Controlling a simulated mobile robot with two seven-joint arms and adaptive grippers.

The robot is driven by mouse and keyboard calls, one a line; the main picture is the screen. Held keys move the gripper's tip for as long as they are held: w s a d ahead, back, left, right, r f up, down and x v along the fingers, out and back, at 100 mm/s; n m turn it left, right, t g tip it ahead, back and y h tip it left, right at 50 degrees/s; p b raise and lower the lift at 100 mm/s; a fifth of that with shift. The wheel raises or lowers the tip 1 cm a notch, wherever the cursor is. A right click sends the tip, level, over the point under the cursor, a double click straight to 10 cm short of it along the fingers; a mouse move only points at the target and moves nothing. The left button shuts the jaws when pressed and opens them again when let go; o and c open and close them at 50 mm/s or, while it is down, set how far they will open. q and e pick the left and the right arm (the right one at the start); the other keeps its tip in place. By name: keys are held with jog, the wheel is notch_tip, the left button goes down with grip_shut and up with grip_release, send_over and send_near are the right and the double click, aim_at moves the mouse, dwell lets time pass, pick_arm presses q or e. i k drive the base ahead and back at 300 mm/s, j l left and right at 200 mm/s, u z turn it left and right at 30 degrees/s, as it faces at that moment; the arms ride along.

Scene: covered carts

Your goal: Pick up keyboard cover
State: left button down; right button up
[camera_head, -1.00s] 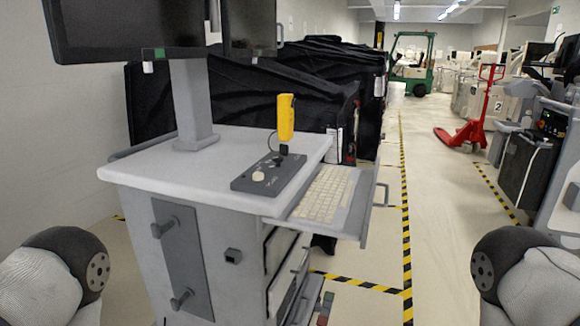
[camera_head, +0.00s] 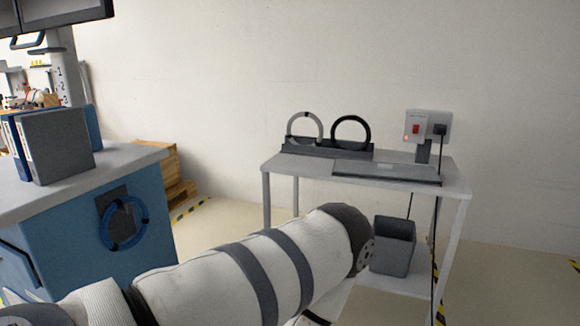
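A thin flat dark grey slab (camera_head: 386,173) lies on a small light grey table (camera_head: 453,181) against the wall. I cannot tell whether it is the keyboard cover or some other flat item. No keyboard can be made out in the current view. A white and grey arm of mine crosses the lower middle of the view and hides part of the table's front and legs. Neither gripper is in view.
A grey bin (camera_head: 392,246) is below. A blue cabinet (camera_head: 75,235) stands left, with wooden pallets (camera_head: 165,172) behind it.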

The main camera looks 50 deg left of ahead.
aim_at(343, 166)
jog(key=u, duration=0.95)
jog(key=i+j+z, duration=0.15)
jog(key=i, duration=0.25)
jog(key=i+j+z, duration=0.15)
jog(key=i, duration=0.2)
